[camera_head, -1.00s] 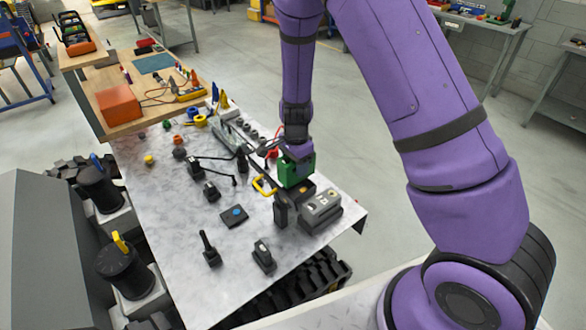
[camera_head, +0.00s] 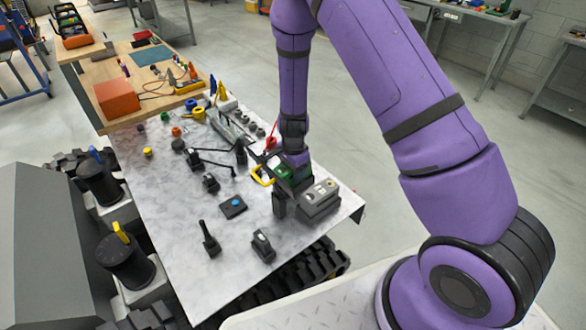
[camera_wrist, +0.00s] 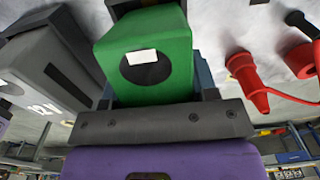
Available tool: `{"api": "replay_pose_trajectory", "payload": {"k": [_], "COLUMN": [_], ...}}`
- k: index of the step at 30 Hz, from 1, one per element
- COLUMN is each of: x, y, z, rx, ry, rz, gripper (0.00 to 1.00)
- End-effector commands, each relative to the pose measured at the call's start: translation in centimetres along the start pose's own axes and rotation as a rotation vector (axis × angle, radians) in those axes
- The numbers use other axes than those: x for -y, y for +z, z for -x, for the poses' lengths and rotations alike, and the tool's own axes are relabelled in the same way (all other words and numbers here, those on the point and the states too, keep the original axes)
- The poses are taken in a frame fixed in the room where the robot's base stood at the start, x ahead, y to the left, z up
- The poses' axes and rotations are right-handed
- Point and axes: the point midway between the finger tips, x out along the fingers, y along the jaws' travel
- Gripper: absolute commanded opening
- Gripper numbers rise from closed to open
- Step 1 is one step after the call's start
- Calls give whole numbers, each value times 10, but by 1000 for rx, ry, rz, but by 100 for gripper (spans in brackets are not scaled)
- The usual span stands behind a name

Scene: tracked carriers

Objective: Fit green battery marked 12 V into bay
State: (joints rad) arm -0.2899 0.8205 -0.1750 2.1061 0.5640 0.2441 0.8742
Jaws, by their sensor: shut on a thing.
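The green battery (camera_head: 283,172) is low at the right part of the metal table, mostly covered by my gripper (camera_head: 294,172). In the wrist view the green battery (camera_wrist: 166,82) has a dark round patch with a white label, too small to read. My gripper is shut on it, with a finger on each side. The dark bay (camera_head: 300,187) shows only in part, around or just beside the battery's lower end. I cannot tell whether the battery is fully seated.
A grey box (camera_head: 320,196) stands close on the right; it also fills the wrist view's left side (camera_wrist: 35,75). A yellow handle (camera_head: 261,177) is just left. A red plug (camera_wrist: 246,80) lies nearby.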

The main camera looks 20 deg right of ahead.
Motion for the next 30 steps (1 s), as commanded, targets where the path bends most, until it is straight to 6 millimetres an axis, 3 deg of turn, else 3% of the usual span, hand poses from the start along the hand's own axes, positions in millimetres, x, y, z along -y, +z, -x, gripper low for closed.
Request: {"api": "replay_pose_trajectory", "payload": {"k": [1, 3, 4, 16, 30], "x": [-8, -8, -8, -9, -4], "y": [-2, -3, -3, -7, -1], "z": [-10, -10, -10, -1, 86], "rx": [0, -1, -2, -7, -1], "ry": [21, 21, 21, 21, 14], "rz": [-7, -8, -8, -11, -4], "gripper": [60, 76, 79, 79, 79]}}
